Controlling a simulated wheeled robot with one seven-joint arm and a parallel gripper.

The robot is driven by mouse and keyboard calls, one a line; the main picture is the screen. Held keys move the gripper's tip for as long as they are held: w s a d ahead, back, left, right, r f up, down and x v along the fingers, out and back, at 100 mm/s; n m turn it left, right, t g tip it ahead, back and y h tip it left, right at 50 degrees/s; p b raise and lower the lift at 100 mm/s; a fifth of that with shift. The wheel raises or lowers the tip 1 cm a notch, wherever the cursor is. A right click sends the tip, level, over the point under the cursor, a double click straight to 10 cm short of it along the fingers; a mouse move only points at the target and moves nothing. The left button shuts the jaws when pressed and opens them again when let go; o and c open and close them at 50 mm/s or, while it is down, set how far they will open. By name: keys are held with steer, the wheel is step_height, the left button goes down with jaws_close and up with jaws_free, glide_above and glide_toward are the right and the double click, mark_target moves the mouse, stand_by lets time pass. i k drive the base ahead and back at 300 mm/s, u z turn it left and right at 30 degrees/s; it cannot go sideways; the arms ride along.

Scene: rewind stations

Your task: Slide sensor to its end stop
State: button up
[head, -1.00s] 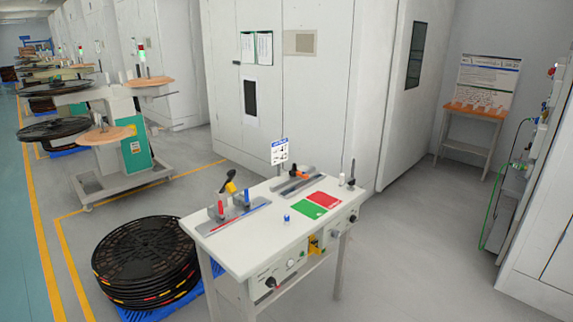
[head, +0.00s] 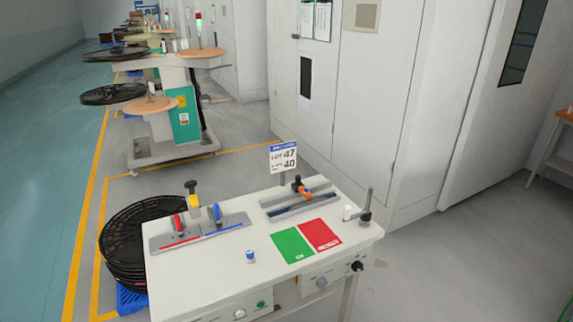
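The white worktable (head: 200,285) stands in front of me with several fixtures on it. At its back, an orange and black part (head: 305,190) sits at a grey rail fixture (head: 290,200) with a dark slot. At the left, a grey plate (head: 160,246) carries a red-handled slider (head: 179,223) and a blue-handled slider (head: 214,212), with a red and a blue strip. A yellow and black piece (head: 192,190) stands behind them. I cannot tell for certain which part is the sensor, nor see its end stop clearly. My gripper is not in view.
Green (head: 292,246) and red (head: 321,234) pads and a small blue-and-white cap (head: 250,256) lie on the table. A lot sign (head: 283,157) stands behind it. Stacked black reels (head: 125,255) are on the floor at left. A white cabinet (head: 345,110) rises behind.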

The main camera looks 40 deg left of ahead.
mark_target(297, 187)
steer(key=u, duration=0.45)
steer(key=i, duration=1.15)
steer(key=u, duration=1.7)
steer(key=i, duration=0.95)
steer(key=u, duration=1.05)
